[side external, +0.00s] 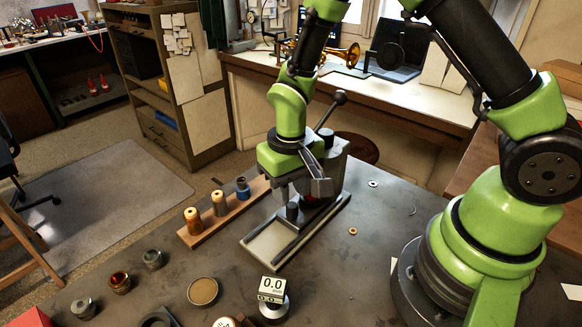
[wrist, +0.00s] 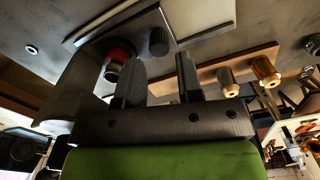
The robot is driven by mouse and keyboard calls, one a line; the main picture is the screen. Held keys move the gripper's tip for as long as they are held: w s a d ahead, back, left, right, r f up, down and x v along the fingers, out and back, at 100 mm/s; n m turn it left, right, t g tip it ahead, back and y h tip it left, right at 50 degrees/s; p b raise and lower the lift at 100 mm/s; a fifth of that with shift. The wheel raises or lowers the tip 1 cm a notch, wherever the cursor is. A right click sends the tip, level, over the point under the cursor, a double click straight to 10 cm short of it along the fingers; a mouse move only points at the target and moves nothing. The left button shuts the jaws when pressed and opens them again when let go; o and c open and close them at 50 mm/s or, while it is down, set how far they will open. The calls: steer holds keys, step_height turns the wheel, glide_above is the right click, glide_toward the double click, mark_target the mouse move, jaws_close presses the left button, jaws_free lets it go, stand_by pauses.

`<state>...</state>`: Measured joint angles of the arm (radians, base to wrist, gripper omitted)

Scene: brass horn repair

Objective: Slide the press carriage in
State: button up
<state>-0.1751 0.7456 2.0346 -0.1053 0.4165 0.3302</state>
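The press (side external: 332,165) stands on the bench with its ball-ended lever (side external: 338,100) raised. Its long, pale-topped base (side external: 268,243) points toward the front left. A short dark upright knob (side external: 292,211) stands on the base, apparently the carriage handle; it also shows in the wrist view (wrist: 158,42). A red-ringed part (wrist: 120,54) sits beside the knob, toward the press body. My gripper (side external: 297,194) is open and empty, just above the knob. In the wrist view, my gripper (wrist: 158,78) has a clear gap, with the knob beyond it. My gripper partly hides the carriage.
A wooden strip (side external: 215,222) with 3 upright plugs stands left of the press. Several small pots, a round dish (side external: 203,291) and a gauge reading 0.0 (side external: 272,290) are at the front. Small rings lie to the right. Bench space just right of the base is clear.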

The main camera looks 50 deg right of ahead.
step_height(320, 180, up, 6)
steer(key=shift+f, duration=0.15)
